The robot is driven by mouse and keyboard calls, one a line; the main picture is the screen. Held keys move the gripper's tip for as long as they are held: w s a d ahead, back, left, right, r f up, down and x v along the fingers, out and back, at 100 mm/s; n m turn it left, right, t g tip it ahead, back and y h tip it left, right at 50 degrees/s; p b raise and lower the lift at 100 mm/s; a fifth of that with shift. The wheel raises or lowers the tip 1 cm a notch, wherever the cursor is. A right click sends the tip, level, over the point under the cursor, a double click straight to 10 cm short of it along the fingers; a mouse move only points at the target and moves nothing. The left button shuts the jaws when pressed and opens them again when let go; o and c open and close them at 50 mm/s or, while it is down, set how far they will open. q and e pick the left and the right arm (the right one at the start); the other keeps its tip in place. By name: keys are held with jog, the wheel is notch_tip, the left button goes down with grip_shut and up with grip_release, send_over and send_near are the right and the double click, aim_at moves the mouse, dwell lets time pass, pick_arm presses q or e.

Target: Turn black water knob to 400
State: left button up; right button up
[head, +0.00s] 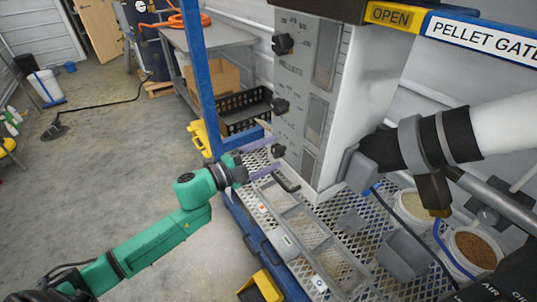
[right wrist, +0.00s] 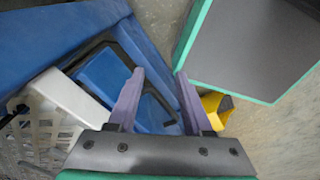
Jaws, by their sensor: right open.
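A tall grey hopper panel (head: 300,95) stands in the head view with three black knobs on its front: an upper knob (head: 283,43), a middle knob (head: 279,105) and a lower knob (head: 278,150). The panel's lettering is too small to tell which one is the water knob, and no 400 mark can be read. My left gripper (head: 272,156), on the green arm, has its purple fingers apart, one above the other, close to the lower knob. Contact cannot be told. My right gripper (right wrist: 160,73) is open and empty in the right wrist view, away from any knob.
Below the panel is a metal mesh deck (head: 350,235) with trays, a grey scoop (head: 403,255) and tubs of grain (head: 473,250). A blue post (head: 200,75) stands left of the panel. A yellow bin (head: 262,287) is low in front.

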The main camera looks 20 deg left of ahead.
pick_arm(q)
jog(key=shift+s+a, duration=0.2)
jog(key=b+v, duration=0.1)
jog(key=v, duration=1.3)
jog(key=shift+b, duration=0.4)
